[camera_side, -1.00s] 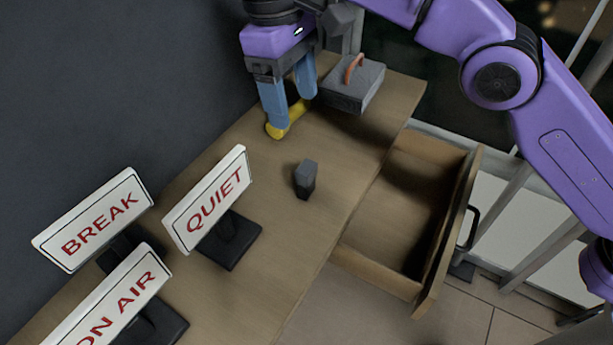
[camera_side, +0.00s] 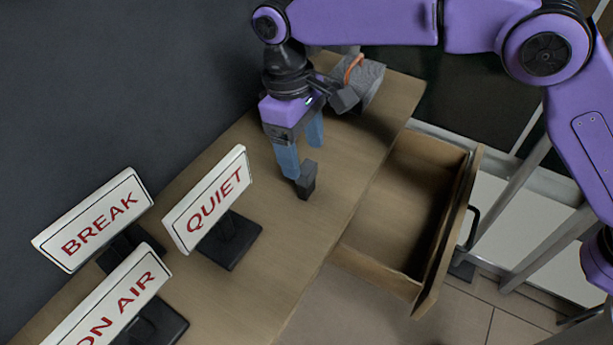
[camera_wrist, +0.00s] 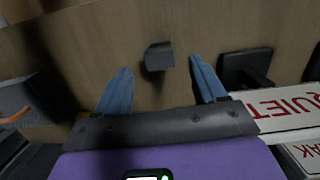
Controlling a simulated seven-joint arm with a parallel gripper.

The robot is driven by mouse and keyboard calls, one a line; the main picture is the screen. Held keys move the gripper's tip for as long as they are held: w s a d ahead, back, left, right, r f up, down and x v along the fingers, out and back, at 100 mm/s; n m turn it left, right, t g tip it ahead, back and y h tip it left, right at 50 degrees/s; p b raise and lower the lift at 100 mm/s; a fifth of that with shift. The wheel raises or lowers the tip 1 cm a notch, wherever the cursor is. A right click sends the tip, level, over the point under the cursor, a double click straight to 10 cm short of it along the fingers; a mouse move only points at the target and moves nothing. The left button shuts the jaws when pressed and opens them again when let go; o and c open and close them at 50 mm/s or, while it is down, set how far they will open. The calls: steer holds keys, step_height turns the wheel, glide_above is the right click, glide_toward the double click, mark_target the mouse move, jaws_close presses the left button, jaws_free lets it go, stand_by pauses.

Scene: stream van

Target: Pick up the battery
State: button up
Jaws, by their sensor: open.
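The battery, a small dark grey block (camera_side: 307,183), stands on the wooden desk. In the wrist view the battery (camera_wrist: 159,57) shows between and slightly beyond the fingertips. My gripper (camera_side: 305,163) points down with its blue fingers apart and empty. In the side view its nearer fingertip overlaps the battery's left edge. In the wrist view my gripper (camera_wrist: 161,68) has one finger on each side of the battery, with gaps on both sides. I cannot tell whether a finger touches it.
A QUIET sign (camera_side: 208,200), a BREAK sign (camera_side: 92,220) and an ON AIR sign (camera_side: 112,305) stand at the left. A grey box (camera_side: 371,88) with an orange handle is at the desk's back. An open, empty drawer (camera_side: 400,215) juts out at the right. Desk around the battery is clear.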

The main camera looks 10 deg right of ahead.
mark_target(306, 167)
steer(key=shift+s+d+f, duration=0.1)
steer(key=shift+d+f, duration=0.05)
steer(key=shift+f, duration=1)
steer(key=shift+s+d+f, duration=0.1)
steer(key=shift+s+f, duration=0.05)
steer(key=shift+f, duration=1.05)
steer(key=shift+s+d+f, duration=0.1)
steer(key=shift+d+f, duration=0.05)
steer(key=shift+f, duration=1)
steer(key=c, duration=1.1)
